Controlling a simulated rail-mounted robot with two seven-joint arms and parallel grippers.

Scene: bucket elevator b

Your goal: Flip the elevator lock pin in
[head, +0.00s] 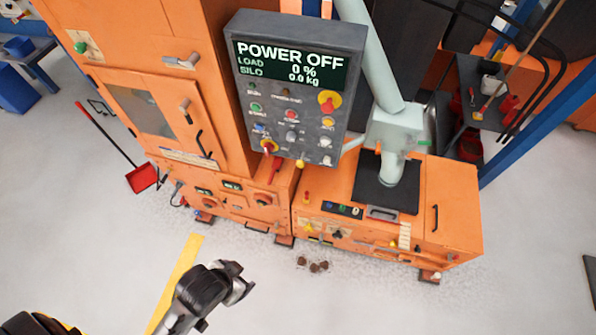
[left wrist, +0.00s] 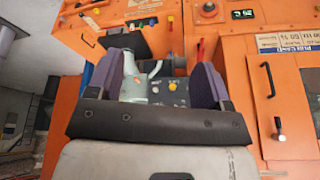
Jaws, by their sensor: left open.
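The orange elevator machine (head: 225,90) fills the middle of the head view. I cannot tell which small part is the lock pin. A red lever (head: 274,171) hangs below the control panel, and a red handle (left wrist: 201,49) shows in the left wrist view. My left gripper (head: 238,283) is in front of the machine over the floor, apart from it. In the left wrist view its two purple-padded fingers (left wrist: 160,82) stand apart with nothing held. A yellow knob (left wrist: 173,86) on a grey panel shows in the gap behind them. My right gripper is not in view.
The grey control panel (head: 292,85) reads POWER OFF, load 0 %, silo 0.0 kg. A pale green pipe (head: 375,60) runs down to a lower orange cabinet (head: 440,195). A few brown lumps (head: 314,266) lie on the floor. A red dustpan (head: 142,178) is left.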

